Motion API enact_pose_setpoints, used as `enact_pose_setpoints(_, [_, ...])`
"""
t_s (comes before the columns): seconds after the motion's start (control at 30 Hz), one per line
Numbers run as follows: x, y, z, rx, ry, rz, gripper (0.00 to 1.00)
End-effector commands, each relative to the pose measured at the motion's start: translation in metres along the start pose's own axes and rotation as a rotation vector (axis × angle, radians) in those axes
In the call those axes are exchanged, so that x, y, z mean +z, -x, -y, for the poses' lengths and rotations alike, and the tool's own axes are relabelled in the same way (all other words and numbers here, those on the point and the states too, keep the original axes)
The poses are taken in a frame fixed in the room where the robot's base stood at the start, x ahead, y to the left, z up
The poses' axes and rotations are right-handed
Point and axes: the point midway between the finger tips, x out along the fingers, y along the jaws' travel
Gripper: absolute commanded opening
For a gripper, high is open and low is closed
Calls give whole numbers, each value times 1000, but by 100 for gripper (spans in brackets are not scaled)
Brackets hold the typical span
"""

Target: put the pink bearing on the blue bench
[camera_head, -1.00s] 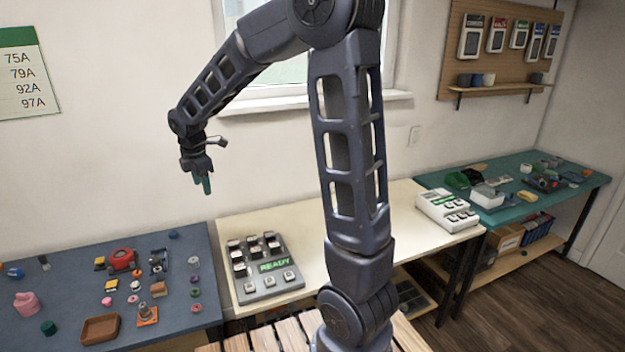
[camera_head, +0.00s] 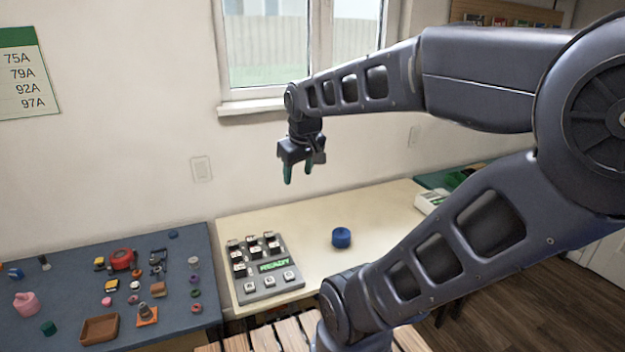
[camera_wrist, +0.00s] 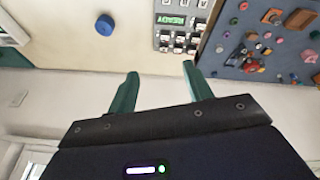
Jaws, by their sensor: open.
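The blue bench (camera_head: 70,262) stands at the left, with many small parts on it; it also shows at the right of the wrist view (camera_wrist: 228,68). Several small pinkish ring-shaped parts lie on it, one near its right edge (camera_head: 196,308). They are too small for me to tell which, if any, is the pink bearing. My gripper (camera_head: 299,177) is open and empty, pointing down, high above the cream bench and apart from everything. Its two green fingers show spread in the wrist view (camera_wrist: 160,72).
The cream bench (camera_head: 390,205) holds a grey key panel reading READY (camera_head: 262,268) and a blue round part (camera_head: 341,238). My arm hides most of the teal bench (camera_head: 432,180) at right.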

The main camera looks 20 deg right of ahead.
Motion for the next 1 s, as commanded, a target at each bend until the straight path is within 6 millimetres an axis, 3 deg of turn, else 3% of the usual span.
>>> enact_pose_setpoints(0.1, [26,5,-4,0,-149,-21,50])
enact_pose_setpoints(0.3, [46,7,-7,-4,-283,-37,50])
enact_pose_setpoints(1.0, [48,7,-7,-5,-297,-38,50])
